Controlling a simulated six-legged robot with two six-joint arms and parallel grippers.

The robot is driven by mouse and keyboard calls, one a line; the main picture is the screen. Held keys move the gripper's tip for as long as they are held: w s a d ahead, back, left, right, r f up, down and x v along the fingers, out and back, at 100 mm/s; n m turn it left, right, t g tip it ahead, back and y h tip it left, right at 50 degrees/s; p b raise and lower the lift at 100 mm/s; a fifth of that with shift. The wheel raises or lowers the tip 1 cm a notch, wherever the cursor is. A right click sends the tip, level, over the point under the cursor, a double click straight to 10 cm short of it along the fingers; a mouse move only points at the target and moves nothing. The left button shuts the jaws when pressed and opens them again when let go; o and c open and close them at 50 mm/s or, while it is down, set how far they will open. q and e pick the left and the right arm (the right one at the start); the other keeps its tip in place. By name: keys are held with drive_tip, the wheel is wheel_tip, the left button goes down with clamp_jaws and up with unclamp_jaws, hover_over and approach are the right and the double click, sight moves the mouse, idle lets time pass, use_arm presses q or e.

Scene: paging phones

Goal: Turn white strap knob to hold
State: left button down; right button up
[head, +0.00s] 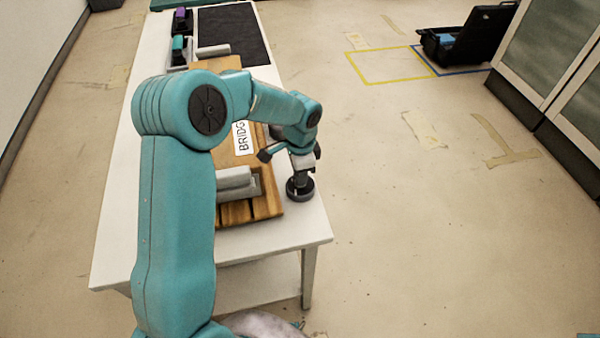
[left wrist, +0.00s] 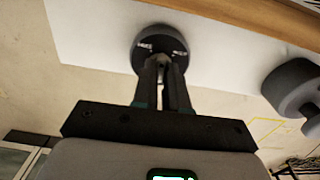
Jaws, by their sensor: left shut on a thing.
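A round dark knob base (head: 300,190) stands on the white table's front right corner. In the left wrist view the dark disc (left wrist: 150,34) carries two small white labels, too small to read. My left gripper (head: 301,174) comes down on it from above. In the left wrist view the gripper's fingers (left wrist: 163,64) are close together on a small grey knob handle (left wrist: 170,60) at the disc's middle. The fingers hide most of the handle, and I cannot tell which label it points to. My right gripper is in neither view.
A wooden board (head: 240,209) with a "BRIDG" label (head: 241,138) and grey blocks lies left of the knob on the white table (head: 275,237). A dark mat (head: 233,35) lies at the far end. An open black case (head: 470,40) sits on the floor.

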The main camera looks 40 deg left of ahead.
use_arm(q)
drive_tip(key=m, duration=0.4)
drive_tip(key=shift+w+m+p, duration=0.1)
drive_tip(key=shift+m+p, duration=0.2)
drive_tip(key=shift+d+m+p, duration=0.1)
drive_tip(key=shift+m+p, duration=0.3)
drive_tip(key=shift+m, duration=1.9)
drive_tip(key=c, duration=1.2)
unclamp_jaws()
drive_tip(key=shift+o, duration=0.2)
drive_tip(key=shift+r, duration=0.15)
wheel_tip(320, 180, up, 16)
